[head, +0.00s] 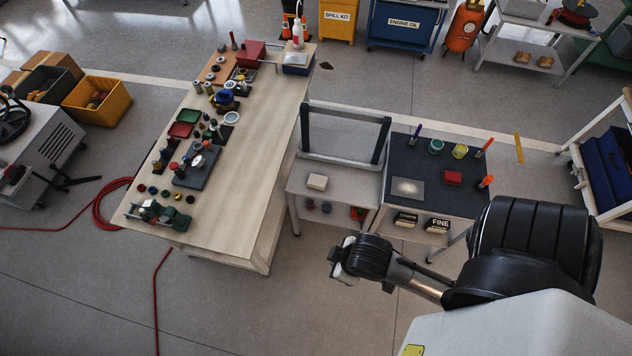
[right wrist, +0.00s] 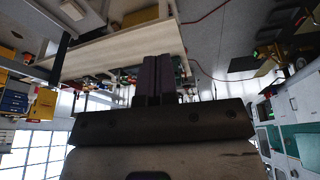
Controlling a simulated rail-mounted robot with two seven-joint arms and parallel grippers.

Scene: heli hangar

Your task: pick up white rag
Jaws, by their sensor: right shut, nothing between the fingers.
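A small off-white folded block that looks like the white rag (head: 317,182) lies on the light top of a low stand (head: 338,176) right of the long wooden table. My right gripper (head: 340,264) is in front of that stand, below and right of the rag in the head view, apart from it. In the right wrist view its two dark fingers (right wrist: 158,78) are together with nothing between them. A pale object (right wrist: 72,9) at the top left of that view may be the rag; I cannot tell. My left gripper is not in view.
The long wooden table (head: 245,150) holds many small parts along its left side. A dark-topped cart (head: 400,154) with a grey plate, red block and upright tools stands right of the low stand. A dark frame (head: 345,110) rises behind the rag. Floor in front is clear.

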